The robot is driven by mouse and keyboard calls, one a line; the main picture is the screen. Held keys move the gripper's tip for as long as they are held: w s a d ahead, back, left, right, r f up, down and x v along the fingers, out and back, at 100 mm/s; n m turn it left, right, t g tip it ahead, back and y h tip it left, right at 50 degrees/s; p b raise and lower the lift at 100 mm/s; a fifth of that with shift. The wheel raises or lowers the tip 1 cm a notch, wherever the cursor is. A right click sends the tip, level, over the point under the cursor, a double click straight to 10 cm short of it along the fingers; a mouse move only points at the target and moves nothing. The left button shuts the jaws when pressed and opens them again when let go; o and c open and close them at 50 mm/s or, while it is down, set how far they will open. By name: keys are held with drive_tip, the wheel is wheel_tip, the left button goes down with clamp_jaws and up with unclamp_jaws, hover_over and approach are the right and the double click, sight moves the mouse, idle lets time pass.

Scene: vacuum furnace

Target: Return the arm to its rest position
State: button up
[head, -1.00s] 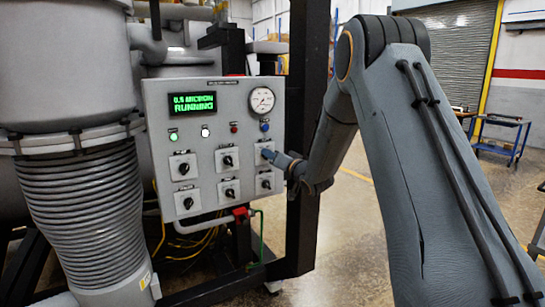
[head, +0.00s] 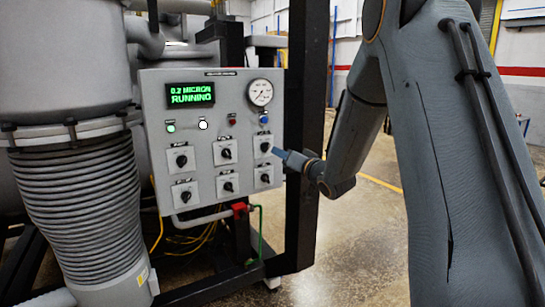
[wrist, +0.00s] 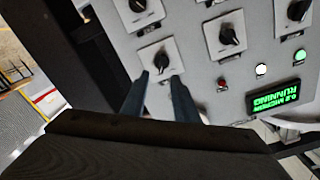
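My gripper (head: 281,154) is in front of the right edge of the grey control panel (head: 213,112), by the top-right black knob (head: 265,147). In the wrist view its two blue-grey fingers (wrist: 159,80) are apart with nothing between their tips. The top-right knob (wrist: 161,61) shows just beyond them, and the fingers look clear of it. My arm is bent and reaches in from the right. The green display (head: 190,94) reads about 0.2 micron, RUNNING.
A dark upright post (head: 303,130) stands right beside the panel. A round gauge (head: 260,93) and several other knobs are on the panel. A ribbed bellows (head: 80,210) stands at left. Open floor (head: 360,240) lies to the right of the post.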

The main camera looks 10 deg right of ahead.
drive_tip(key=s+f+g+h, duration=0.4)
drive_tip(key=s+f+h, duration=0.1)
drive_tip(key=s+f, duration=0.3)
drive_tip(key=s+a+f+n+g, duration=0.1)
drive_tip(key=s+f+g, duration=0.2)
drive_tip(key=s, duration=0.8)
drive_tip(key=s+a+f+g, duration=0.1)
drive_tip(key=s+f+g, duration=0.2)
drive_tip(key=s, duration=0.8)
drive_tip(key=s+a+f+n+g, duration=0.1)
drive_tip(key=s+f+g, duration=0.3)
drive_tip(key=s, duration=0.6)
drive_tip(key=shift+s+n+g+h, duration=0.3)
drive_tip(key=shift+s+g, duration=0.1)
drive_tip(key=shift+g, duration=0.5)
